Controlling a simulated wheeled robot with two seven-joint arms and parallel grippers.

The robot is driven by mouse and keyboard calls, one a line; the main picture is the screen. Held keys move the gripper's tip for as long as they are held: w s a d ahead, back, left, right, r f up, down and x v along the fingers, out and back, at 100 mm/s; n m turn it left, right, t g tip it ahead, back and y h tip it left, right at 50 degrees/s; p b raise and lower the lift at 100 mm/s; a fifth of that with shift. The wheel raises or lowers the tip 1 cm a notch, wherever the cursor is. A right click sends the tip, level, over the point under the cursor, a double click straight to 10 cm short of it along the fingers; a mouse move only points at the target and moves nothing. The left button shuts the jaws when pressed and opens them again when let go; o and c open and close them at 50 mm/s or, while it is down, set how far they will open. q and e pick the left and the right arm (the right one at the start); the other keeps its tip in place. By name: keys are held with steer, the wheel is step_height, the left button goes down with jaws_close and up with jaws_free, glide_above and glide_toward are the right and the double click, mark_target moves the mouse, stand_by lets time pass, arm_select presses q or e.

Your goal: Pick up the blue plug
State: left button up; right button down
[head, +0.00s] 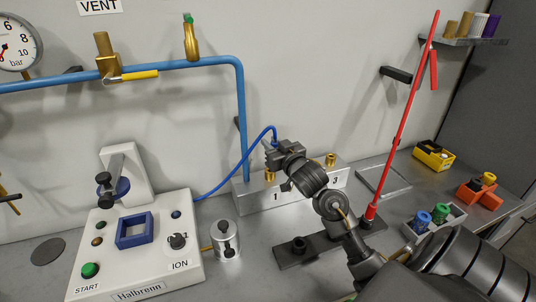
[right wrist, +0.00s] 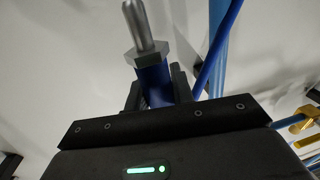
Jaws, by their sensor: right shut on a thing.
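The blue plug (right wrist: 154,82) shows in the right wrist view as a blue body with a metal hex collar and a silver tip pointing up and away. My right gripper (right wrist: 155,98) is shut around its blue body. In the head view my right gripper (head: 278,152) is raised above the back part of the worktop, in front of the wall. The blue hose (head: 232,172) arcs from the white control box (head: 135,240) up to that gripper. The plug itself is mostly hidden there by the fingers. My left gripper is not in view.
A grey block with brass fittings, numbered 1 and 3 (head: 325,183), stands just behind and below my right gripper. A red lever (head: 402,125) rises to the right. A blue pipe (head: 242,110) runs along the wall. A metal cylinder (head: 224,240) stands beside the box.

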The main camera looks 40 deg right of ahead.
steer(key=s+a+r, duration=0.1)
steer(key=s+r, duration=0.2)
steer(key=s, duration=0.2)
steer(key=s+a+r+p, duration=0.1)
steer(key=s+r, duration=0.2)
steer(key=s, duration=0.3)
steer(key=shift+a+r, duration=0.25)
steer(key=shift+r, duration=0.05)
steer(key=shift+w+p, duration=0.1)
steer(key=shift+p, duration=0.2)
steer(key=shift+r+p, duration=2.45)
steer(key=shift+p, duration=0.3)
steer(key=shift+f, duration=0.1)
